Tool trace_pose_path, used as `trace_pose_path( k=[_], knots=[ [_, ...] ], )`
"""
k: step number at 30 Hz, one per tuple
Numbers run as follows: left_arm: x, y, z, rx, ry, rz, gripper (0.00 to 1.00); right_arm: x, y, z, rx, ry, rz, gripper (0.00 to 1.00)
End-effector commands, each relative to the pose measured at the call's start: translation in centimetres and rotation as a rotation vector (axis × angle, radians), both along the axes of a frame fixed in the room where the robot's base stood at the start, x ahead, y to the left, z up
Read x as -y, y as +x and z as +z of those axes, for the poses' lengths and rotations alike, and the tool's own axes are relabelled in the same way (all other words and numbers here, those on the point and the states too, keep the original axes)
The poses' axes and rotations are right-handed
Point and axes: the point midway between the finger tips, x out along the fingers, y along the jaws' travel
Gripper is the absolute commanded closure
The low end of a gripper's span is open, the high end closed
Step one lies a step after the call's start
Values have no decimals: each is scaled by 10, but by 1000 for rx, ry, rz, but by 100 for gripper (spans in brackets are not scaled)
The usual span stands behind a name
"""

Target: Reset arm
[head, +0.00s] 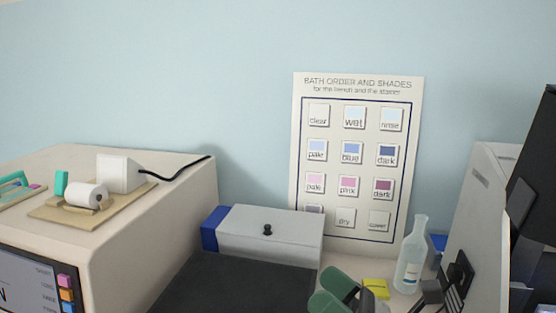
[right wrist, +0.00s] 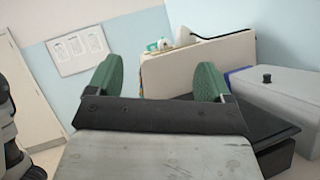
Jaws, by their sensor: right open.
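My left gripper is in neither view.
A grey box (head: 270,235) with a black knob stands behind a dark flat surface (head: 225,285). A beige machine (head: 130,225) with a paper roll (head: 86,196) on top is at left. A clear bottle (head: 411,262) and yellow item (head: 375,288) are at right. A shade chart (head: 357,165) stands behind.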

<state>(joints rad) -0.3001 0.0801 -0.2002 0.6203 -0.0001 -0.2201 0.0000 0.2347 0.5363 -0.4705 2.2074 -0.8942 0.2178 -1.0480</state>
Motion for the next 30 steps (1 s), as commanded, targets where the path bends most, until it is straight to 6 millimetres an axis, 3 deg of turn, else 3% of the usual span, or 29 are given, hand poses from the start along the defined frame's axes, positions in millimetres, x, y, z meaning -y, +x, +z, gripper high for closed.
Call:
trace_pose_path(
  k=[5,8,11,15,18,24,28,29,30],
  knots=[
    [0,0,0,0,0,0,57,51,22,-33,-543,503,-159,19],
    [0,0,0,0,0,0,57,81,25,-71,-836,781,-261,19],
    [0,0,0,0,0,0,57,106,14,-121,-1119,1058,-379,19],
    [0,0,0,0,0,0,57,129,-24,-192,-1469,1429,-580,19],
    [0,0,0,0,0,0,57,135,-59,-230,-1652,1639,-728,19],
    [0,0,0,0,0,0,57,136,-127,-276,-1887,1935,-1008,19],
    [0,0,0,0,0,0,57,132,-169,-293,-1988,2081,-1197,19],
    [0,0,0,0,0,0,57,131,-179,-296,1976,-2076,1222,19],
    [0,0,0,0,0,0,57,130,-188,-301,1929,-2036,1231,19]
  ],
)
